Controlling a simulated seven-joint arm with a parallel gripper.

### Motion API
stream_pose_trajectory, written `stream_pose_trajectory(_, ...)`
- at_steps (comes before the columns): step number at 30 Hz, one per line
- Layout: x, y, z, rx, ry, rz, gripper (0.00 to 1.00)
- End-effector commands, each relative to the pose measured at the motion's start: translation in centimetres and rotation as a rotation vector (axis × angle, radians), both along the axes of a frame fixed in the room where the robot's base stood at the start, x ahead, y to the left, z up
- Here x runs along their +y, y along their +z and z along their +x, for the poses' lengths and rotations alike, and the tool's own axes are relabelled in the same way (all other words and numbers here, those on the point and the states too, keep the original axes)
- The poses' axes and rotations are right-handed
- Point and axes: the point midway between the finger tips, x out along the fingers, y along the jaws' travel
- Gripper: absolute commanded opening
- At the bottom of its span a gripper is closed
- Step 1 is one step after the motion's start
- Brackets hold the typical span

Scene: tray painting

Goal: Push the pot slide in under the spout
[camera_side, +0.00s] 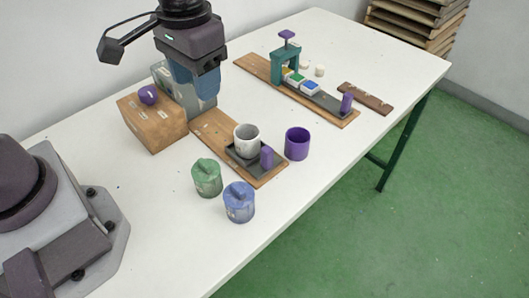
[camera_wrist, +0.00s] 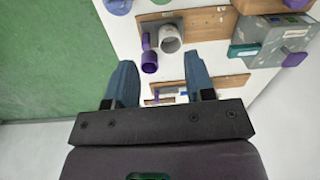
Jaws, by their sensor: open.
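The pot (camera_side: 246,139) is a pale grey-white cup, upright on the dark slide (camera_side: 238,157), at the end away from the grey dispenser. A purple handle (camera_side: 267,157) stands on the slide's front end. In the wrist view the pot (camera_wrist: 170,42) and handle (camera_wrist: 146,41) show near the top. The grey dispenser (camera_wrist: 275,42), with a teal part and a purple knob, is at upper right; its spout is not clear. My gripper (camera_wrist: 159,64) is open and empty, raised above the table. In the side view my gripper (camera_side: 193,92) partly covers the dispenser.
A purple cup (camera_side: 297,143) stands close beside the slide's board. A green jar (camera_side: 207,178) and a blue jar (camera_side: 239,202) stand in front. A wooden box (camera_side: 153,122) is at left. A teal press station (camera_side: 287,65) with paint blocks is behind.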

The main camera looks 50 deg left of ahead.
Motion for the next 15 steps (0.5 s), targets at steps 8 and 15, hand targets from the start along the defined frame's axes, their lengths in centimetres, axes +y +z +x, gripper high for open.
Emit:
stream_pose_trajectory(8,-5.4,-8.2,5.5,0.018,0.459,0.232,0.49)
stream_pose_trajectory(15,-8.0,-12.2,9.7,-0.195,1.031,0.332,0.49)
